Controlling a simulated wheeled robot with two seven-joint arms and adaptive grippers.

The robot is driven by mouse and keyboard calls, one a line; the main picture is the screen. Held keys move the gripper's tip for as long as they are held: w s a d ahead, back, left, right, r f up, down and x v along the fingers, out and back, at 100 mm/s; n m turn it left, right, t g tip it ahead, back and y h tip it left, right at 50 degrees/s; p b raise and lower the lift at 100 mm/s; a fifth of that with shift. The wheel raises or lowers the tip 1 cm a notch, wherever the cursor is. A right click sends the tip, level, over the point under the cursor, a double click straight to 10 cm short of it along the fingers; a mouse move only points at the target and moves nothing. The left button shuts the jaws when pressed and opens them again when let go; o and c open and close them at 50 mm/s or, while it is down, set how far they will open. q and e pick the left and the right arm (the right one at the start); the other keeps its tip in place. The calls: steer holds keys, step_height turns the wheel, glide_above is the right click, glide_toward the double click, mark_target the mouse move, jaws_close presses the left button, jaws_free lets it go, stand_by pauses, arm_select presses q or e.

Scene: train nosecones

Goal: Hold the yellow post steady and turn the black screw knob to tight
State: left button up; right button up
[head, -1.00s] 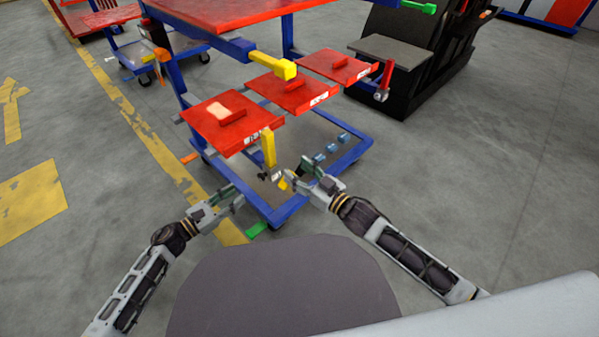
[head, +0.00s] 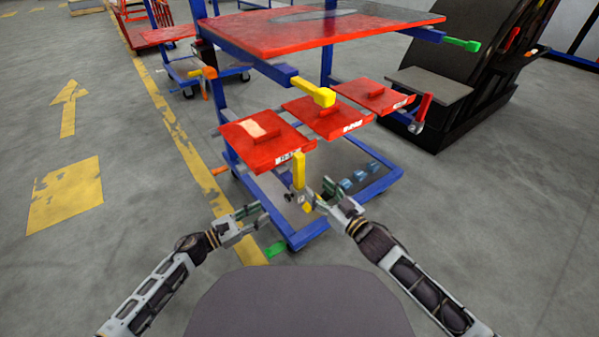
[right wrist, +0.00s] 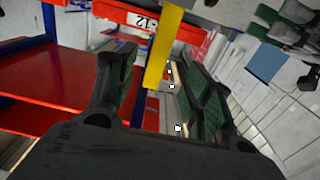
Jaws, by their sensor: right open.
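The yellow post (head: 299,170) stands upright at the front of the blue-framed cart, below the left red tray. A small black knob (head: 289,196) shows low beside the post, on its left; its setting is too small to read. My right gripper (head: 318,200) is at the right of the post's lower part. In the right wrist view the yellow post (right wrist: 162,50) shows between its two spread fingers, with gaps on both sides. My left gripper (head: 264,215) is left of and below the knob, apart from it, with its fingers spread and empty.
Red trays (head: 265,142) sit just above and behind the post. A yellow-ended blue bar (head: 315,90) juts out higher up. Small blue parts (head: 359,177) lie on the cart's lower deck at right. A green-ended bar (head: 276,249) sticks out at the cart's front.

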mark_target(302, 174)
steer(key=shift+x, duration=5.45)
